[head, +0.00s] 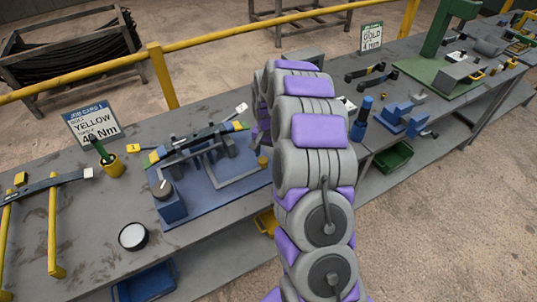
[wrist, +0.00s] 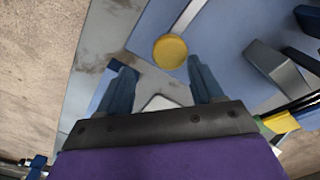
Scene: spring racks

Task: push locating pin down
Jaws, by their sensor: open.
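A round yellow cap (wrist: 170,52), which looks like the top of the locating pin, shows at the blue fixture plate (wrist: 222,50) in the wrist view. In the head view a small yellow-brown pin (head: 263,162) stands at the right end of the blue fixture (head: 225,190), beside my arm. My gripper (wrist: 160,68) is open, with its two dark blue fingers apart and nothing between them. The cap shows just beyond the fingertips, between them in the picture. I cannot tell the height gap. My arm hides the gripper in the head view.
A leaf spring stack (head: 198,140) lies across the fixture. A blue block with a dark knob (head: 168,200) stands at its front left corner. Blue clamps (head: 405,118) stand right of my arm.

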